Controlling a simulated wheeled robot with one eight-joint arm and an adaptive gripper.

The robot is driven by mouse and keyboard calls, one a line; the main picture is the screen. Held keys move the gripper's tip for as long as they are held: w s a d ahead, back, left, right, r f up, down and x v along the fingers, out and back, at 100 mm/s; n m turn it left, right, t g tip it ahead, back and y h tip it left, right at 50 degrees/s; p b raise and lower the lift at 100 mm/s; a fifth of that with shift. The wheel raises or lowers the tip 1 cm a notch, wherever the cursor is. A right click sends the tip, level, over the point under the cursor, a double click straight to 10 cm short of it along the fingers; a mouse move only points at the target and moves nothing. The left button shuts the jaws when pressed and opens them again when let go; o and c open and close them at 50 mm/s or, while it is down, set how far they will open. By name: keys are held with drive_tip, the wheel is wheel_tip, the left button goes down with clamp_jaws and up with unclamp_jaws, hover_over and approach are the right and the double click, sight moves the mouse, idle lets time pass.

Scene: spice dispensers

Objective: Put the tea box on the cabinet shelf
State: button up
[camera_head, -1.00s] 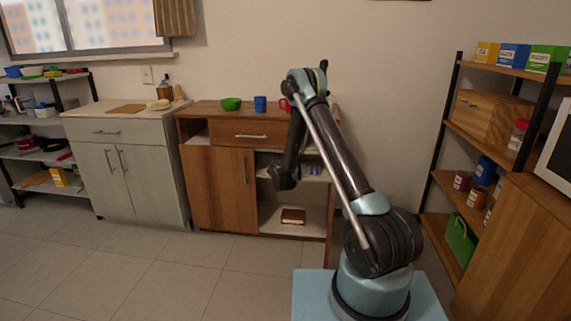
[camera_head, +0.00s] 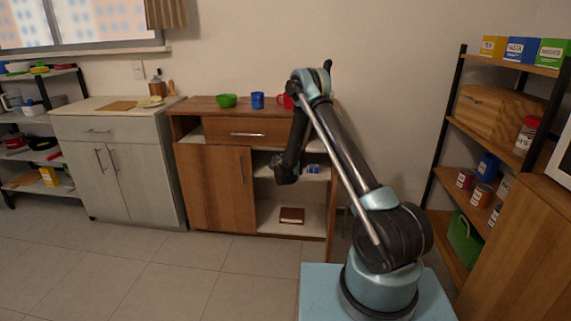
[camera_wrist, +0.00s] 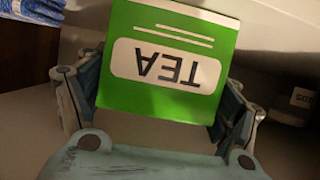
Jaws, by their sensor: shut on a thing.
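The green tea box (camera_wrist: 165,100), with an upside-down "TEA" label, is between the two fingers of my gripper (camera_wrist: 160,92) in the wrist view. The gripper is shut on it. A pale shelf surface shows around the box; I cannot tell whether the box touches it. In the head view the wooden cabinet (camera_head: 216,190) has a closed door at left and open shelves at right. My arm's end is in front of the upper open shelf (camera_head: 262,170); the fingers and box are hidden there.
A blue item (camera_head: 313,169) stands on the upper shelf, and a brown box (camera_head: 292,215) lies on the lower one. In the wrist view, a blue item (camera_wrist: 30,38) is at upper left and a dark labelled jar (camera_wrist: 293,107) at right. Cups and a bowl (camera_head: 226,100) stand on top.

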drive_tip(key=o, duration=1.3)
